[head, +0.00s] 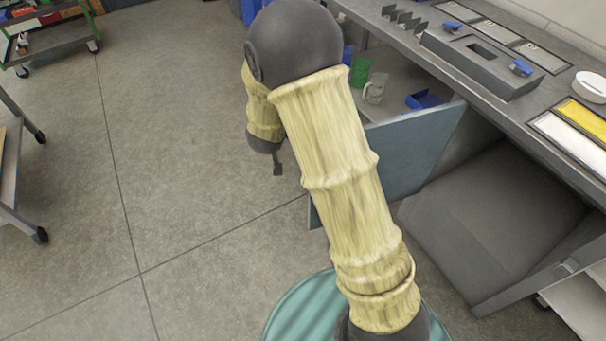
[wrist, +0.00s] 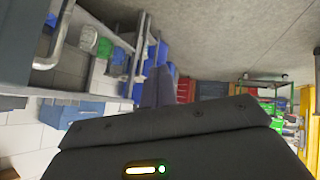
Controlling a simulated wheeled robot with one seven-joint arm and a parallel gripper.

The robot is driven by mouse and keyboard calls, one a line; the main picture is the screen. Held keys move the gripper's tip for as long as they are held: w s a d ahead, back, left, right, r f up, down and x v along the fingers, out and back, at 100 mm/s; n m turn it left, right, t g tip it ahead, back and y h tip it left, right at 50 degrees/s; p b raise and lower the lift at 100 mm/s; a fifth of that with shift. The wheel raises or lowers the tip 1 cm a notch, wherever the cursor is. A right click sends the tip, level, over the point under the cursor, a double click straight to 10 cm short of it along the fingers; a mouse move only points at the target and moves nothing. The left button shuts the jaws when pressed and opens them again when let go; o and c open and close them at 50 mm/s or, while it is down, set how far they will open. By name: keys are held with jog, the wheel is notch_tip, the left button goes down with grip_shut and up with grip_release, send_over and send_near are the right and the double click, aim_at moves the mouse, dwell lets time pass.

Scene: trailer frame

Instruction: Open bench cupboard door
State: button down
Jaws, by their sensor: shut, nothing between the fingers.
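The blue-grey cupboard door (head: 415,150) stands swung out from the bench, right of my arm in the head view. The cupboard interior shows beyond it, with a green cup (head: 360,72), a pale mug (head: 375,88) and a blue bin (head: 424,100) on a shelf (head: 395,113). My arm crosses in front of the door and hides its left part. My gripper (head: 278,170) points down over the floor, left of the door and apart from it in the picture. It is shut and empty. The wrist view shows dark gripper parts (wrist: 157,88) and the cup (wrist: 88,40) at upper left.
The bench top (head: 400,35) carries a grey fixture block (head: 480,62), blue clips and a white round dish (head: 590,86). A dark grey panel (head: 500,220) lies under the bench at right. Wheeled carts (head: 50,40) stand at left. The floor (head: 180,130) between is clear.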

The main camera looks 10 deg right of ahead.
notch_tip(320, 180, down, 7)
jog(key=w+a+n+t+h, duration=0.1)
jog(key=w+a+n+h, duration=0.1)
jog(key=h, duration=0.4)
jog(key=s+a+f+n+g+h, duration=0.1)
jog(key=s+f+h, duration=0.4)
jog(key=s+h, duration=0.3)
jog(key=shift+s+f+g, duration=0.25)
jog(key=shift+f+g, duration=0.05)
jog(key=shift+g, duration=0.1)
jog(key=shift+w, duration=0.1)
jog(key=d, duration=0.9)
jog(key=shift+w+d, duration=0.15)
jog(key=shift+w, duration=0.1)
